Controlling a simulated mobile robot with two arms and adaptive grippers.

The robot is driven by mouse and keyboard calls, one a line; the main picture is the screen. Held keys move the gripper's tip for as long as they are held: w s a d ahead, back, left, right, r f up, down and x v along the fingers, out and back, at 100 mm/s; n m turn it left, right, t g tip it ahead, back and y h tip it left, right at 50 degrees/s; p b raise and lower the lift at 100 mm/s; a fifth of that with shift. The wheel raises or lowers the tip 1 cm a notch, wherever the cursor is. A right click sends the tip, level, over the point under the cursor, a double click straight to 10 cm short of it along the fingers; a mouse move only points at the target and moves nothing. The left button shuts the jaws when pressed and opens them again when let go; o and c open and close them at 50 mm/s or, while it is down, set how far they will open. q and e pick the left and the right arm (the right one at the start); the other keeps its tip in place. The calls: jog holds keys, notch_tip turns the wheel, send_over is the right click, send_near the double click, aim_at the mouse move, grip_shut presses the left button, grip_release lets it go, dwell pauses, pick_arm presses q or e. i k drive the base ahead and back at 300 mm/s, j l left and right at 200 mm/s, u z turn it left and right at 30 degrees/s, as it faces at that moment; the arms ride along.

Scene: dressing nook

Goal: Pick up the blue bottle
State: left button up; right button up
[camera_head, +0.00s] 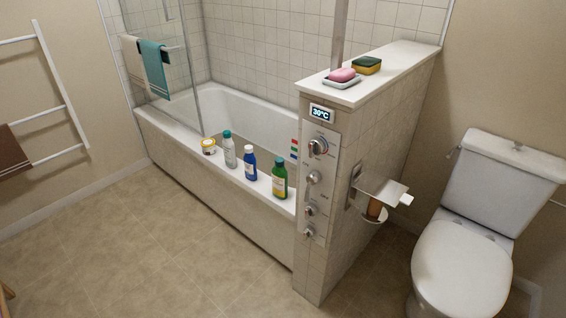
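The blue bottle (250,165) has a white cap and a pale label. It stands upright on the front rim of the bathtub (180,130). A grey-white bottle with a teal cap (230,151) stands just to its left. A green bottle with a yellow label (279,179) stands to its right, with a gap between them. Neither of my grippers shows in the head view.
A small yellow and white jar (208,146) stands on the rim further left. A tiled half wall (340,190) with knobs closes the tub's right end. A pink soap (342,75) and a sponge (367,65) lie on its ledge. A toilet (465,260) stands right. The floor (150,240) in front is clear.

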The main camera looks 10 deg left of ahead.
aim_at(249, 160)
jog(key=i+j+z, duration=0.4)
jog(key=j+z, duration=0.15)
jog(key=j, duration=0.15)
jog(key=i+j+z, duration=0.15)
jog(key=j+z, duration=0.15)
jog(key=j, duration=0.1)
